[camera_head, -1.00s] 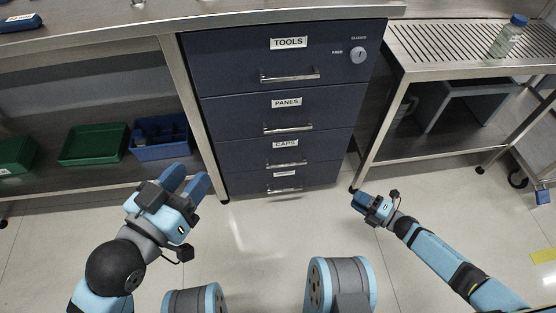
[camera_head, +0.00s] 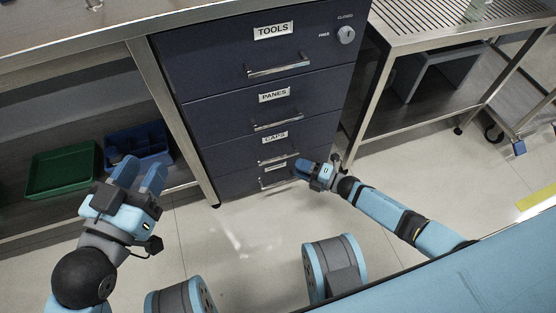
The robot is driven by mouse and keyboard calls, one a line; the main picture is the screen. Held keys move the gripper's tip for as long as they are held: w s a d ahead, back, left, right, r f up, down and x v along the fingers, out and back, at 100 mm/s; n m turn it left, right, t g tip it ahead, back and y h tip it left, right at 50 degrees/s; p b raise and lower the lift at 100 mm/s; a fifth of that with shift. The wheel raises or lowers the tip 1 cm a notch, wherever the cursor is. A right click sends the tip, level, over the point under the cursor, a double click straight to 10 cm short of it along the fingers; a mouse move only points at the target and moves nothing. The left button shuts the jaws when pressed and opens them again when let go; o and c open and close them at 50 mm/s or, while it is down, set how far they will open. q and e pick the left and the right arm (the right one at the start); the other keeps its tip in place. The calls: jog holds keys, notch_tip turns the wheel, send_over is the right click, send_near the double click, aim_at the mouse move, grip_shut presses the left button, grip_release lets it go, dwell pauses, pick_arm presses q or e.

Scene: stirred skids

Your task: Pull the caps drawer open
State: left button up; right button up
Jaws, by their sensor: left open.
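The caps drawer (camera_head: 240,159) is the third one down in the dark blue drawer unit. It looks shut, with its label above a bar handle (camera_head: 278,158). My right gripper (camera_head: 301,168) is low in front of the unit, its fingers near the right end of the caps handle and the bottom drawer. Whether it touches anything, and whether it is open, I cannot tell. My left gripper (camera_head: 140,174) is open and empty, left of the unit in front of the lower shelf.
The tools drawer (camera_head: 210,65) and panes drawer (camera_head: 225,112) are above, both shut, with a lock knob (camera_head: 346,34) at top right. A green bin (camera_head: 62,170) and blue bin (camera_head: 158,157) sit on the left shelf. A slatted steel bench (camera_head: 425,35) stands right.

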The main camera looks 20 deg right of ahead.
aim_at(279, 159)
jog(key=b+x, duration=0.2)
jog(key=x, duration=0.6)
pick_arm(q)
jog(key=shift+w+a+r+m+t, duration=0.1)
jog(key=shift+w+a+m+t, duration=0.4)
jog(key=shift+m, duration=0.4)
jog(key=shift+w+d+r, duration=0.1)
pick_arm(e)
jog(key=shift+c, duration=0.2)
pick_arm(q)
jog(key=shift+h, duration=0.3)
pick_arm(e)
grip_shut()
